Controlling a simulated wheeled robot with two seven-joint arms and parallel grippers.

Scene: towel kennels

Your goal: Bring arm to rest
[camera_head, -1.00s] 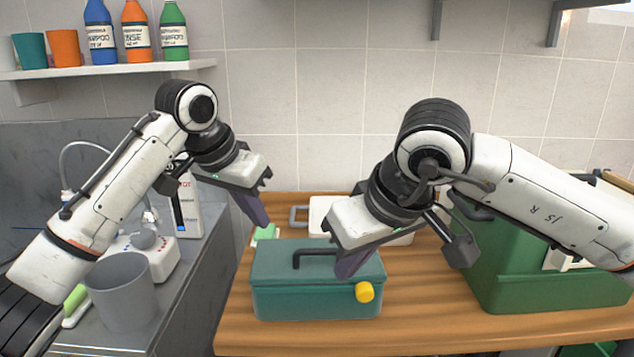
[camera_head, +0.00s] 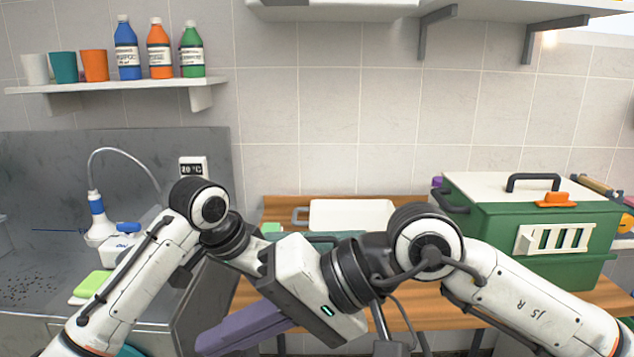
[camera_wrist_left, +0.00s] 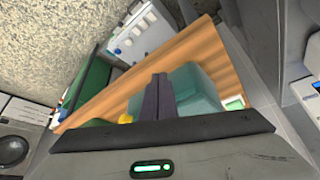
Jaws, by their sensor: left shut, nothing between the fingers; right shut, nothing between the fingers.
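My right gripper (camera_head: 208,342) reaches left and down across the front of the head view. Its purple fingers are shut and empty, in front of the counter edge. My left arm comes in from the left, and its white gripper body (camera_head: 252,260) is partly behind my right gripper; its fingers are hidden there. In the left wrist view, the left gripper's purple fingers (camera_wrist_left: 158,80) are together and empty. They overlap the teal box (camera_wrist_left: 197,90) in that view; I cannot tell the height between them. In the head view the box is mostly hidden behind my arms.
A green case (camera_head: 480,225) with a white lid stands on the wooden counter at right. A white tray (camera_head: 350,213) lies at the back. A shelf (camera_head: 130,87) with cups and bottles is at upper left. A sprayer (camera_head: 97,222) stands on the grey surface.

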